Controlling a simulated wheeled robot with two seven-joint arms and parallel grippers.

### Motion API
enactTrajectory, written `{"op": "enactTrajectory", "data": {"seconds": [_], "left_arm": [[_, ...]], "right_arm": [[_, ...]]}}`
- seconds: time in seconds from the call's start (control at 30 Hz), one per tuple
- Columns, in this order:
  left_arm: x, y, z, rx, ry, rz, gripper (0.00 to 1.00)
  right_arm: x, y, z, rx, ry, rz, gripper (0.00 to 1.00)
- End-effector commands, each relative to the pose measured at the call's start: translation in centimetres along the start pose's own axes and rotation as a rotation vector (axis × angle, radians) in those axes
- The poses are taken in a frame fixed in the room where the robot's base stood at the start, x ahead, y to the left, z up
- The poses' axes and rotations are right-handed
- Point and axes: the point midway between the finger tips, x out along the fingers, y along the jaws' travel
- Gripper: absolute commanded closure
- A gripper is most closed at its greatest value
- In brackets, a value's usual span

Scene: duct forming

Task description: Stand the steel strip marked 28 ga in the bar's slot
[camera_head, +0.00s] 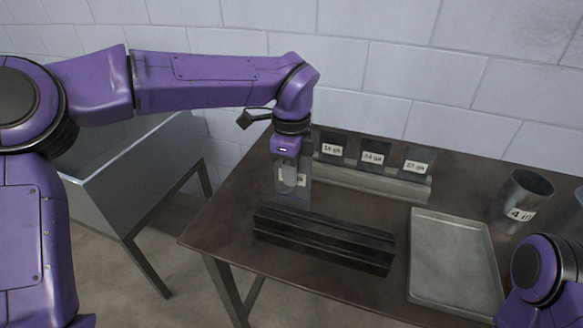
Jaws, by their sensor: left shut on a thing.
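My left gripper (290,182) points down and is shut on a grey steel strip (293,198). The strip hangs upright behind the left end of the dark bar (324,238). A white label on the strip is mostly covered by the gripper, so I cannot read its gauge. The bar lies on the table with long grooves along its top. I cannot tell whether the strip's lower edge touches anything. My right gripper is out of view; only part of my right arm shows at the lower right.
A light grey rack (385,184) behind the bar holds three upright labelled strips; their small labels are hard to read. A shallow metal tray (416,262) lies right of the bar. A metal cylinder (521,194) stands at the right. A grey bin (128,160) stands left of the table (222,222).

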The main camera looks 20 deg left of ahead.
Motion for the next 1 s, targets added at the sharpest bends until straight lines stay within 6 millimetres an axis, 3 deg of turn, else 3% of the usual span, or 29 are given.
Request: {"op": "enactTrajectory", "data": {"seconds": [0.63,1.0], "left_arm": [[5.0,0.0,0.0,0.0,-0.001,0.0,1.0],[5.5,0.0,0.0,0.0,-0.001,0.0,1.0]], "right_arm": [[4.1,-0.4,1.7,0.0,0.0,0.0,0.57],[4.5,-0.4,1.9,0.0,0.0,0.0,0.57]]}}
